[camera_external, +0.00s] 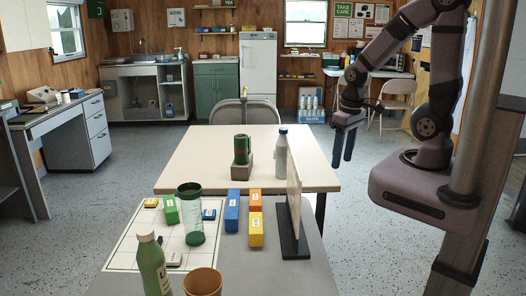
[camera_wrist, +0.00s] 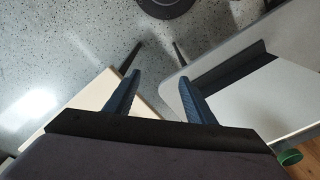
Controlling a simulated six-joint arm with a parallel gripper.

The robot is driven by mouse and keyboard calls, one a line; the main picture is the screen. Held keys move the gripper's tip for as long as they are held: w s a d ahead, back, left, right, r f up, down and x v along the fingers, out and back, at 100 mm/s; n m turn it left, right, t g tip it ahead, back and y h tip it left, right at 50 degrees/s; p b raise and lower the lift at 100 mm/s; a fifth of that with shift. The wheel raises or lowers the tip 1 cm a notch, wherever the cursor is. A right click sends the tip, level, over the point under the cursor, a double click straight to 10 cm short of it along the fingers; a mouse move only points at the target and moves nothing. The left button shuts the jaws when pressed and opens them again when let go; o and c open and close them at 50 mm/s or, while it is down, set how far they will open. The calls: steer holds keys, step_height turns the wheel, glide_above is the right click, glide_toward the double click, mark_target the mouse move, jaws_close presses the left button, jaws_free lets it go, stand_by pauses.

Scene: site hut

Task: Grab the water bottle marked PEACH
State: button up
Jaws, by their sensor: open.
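Two bottles show in the external view, and I cannot read PEACH on either. A green bottle (camera_external: 152,268) with a pale cap and a small light label stands upright at the front left of the grey table. A pale grey bottle (camera_external: 281,157) with a dark blue cap stands upright on the cream table (camera_external: 200,150), left of the upright board. My gripper (camera_external: 343,150) hangs in the air right of the cream table, apart from both bottles. Its blue fingers point down, open and empty; they also show in the wrist view (camera_wrist: 160,78). Neither bottle is clearly visible there.
An upright board (camera_external: 294,195) on a dark foot stands between my gripper and the grey table's (camera_external: 270,275) items. A green tumbler (camera_external: 190,228), coloured boxes (camera_external: 232,212), a brown cup (camera_external: 203,283) and a green mug (camera_external: 242,148) on a block stand around. Open floor lies below my gripper.

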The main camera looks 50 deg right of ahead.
mark_target(286, 133)
steer(key=w+d+t+h+b, duration=0.1)
steer(key=w+t, duration=0.3)
steer(key=w, duration=0.4)
steer(key=w+d+r+m+t+b, duration=0.1)
steer(key=w+t+b, duration=0.3)
steer(key=w, duration=0.5)
steer(key=w+d+r+m+t+h+b, duration=0.1)
steer(key=w+t+b, duration=0.2)
steer(key=w, duration=0.5)
steer(key=shift+w+d+r+t+h, duration=0.15)
steer(key=shift+w+d+t+h, duration=0.15)
steer(key=shift+t, duration=0.4)
steer(key=b, duration=0.1)
steer(key=f+t+h+b, duration=0.1)
steer(key=b, duration=0.1)
steer(key=d+f+t+b, duration=0.1)
steer(key=b, duration=0.1)
steer(key=shift+w+f+m, duration=0.25)
steer(key=shift+m, duration=0.05)
steer(key=t+b, duration=0.1)
steer(key=s+t+h+b, duration=0.1)
steer(key=b, duration=0.1)
steer(key=shift+d+f, duration=0.3)
steer(key=shift+f, duration=0.05)
steer(key=shift+w+r, duration=0.1)
steer(key=p+x, duration=0.2)
steer(key=x, duration=0.5)
steer(key=shift+w+a, duration=0.15)
steer(key=shift+a, duration=0.15)
